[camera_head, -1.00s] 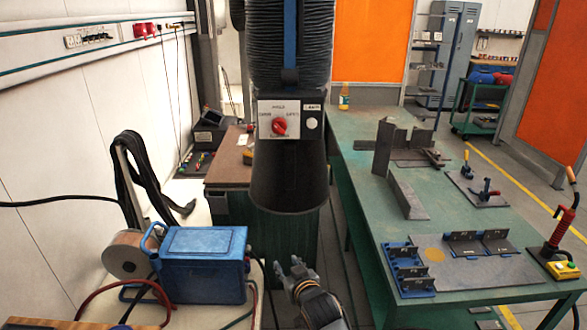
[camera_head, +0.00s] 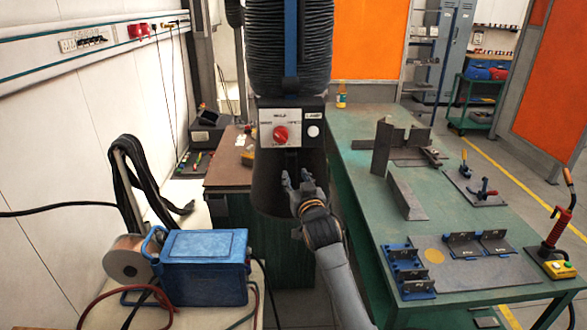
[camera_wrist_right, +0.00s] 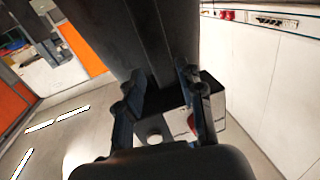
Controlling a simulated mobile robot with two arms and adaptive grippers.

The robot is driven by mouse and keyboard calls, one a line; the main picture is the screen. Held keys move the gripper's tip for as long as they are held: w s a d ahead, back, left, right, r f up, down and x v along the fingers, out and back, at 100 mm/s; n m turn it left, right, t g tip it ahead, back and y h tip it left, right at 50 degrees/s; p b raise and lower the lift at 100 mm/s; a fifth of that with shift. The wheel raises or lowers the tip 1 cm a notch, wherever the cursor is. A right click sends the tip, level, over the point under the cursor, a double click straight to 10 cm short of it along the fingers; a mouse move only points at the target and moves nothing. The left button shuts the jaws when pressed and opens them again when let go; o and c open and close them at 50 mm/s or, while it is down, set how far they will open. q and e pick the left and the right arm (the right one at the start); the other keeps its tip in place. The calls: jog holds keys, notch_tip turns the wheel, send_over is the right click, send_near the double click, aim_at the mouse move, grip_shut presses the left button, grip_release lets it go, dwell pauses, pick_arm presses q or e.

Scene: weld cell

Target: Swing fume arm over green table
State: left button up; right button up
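The fume arm hangs at the centre of the head view, with a black ribbed hose (camera_head: 270,50) above a dark hood (camera_head: 268,185). Its white panel (camera_head: 265,125) carries a red knob. The green table (camera_head: 350,190) stands to the right of the hood. My right gripper (camera_head: 300,178) is raised in front of the hood's lower part, below the panel. In the right wrist view its fingers (camera_wrist_right: 163,100) are apart, with the dark fume arm (camera_wrist_right: 135,35) and panel (camera_wrist_right: 175,125) beyond them. Contact is not clear. My left gripper is not in view.
The green table bears angled steel pieces (camera_head: 405,198), blue fixtures (camera_head: 408,270), clamps (camera_head: 484,192) and a bottle (camera_head: 341,95). A blue box (camera_head: 205,265) and a wire spool (camera_head: 127,262) stand at lower left. A brown-topped bench (camera_head: 228,170) is behind the hood.

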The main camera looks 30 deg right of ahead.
aim_at(292, 170)
jog(key=shift+x, duration=1.65)
grip_shut()
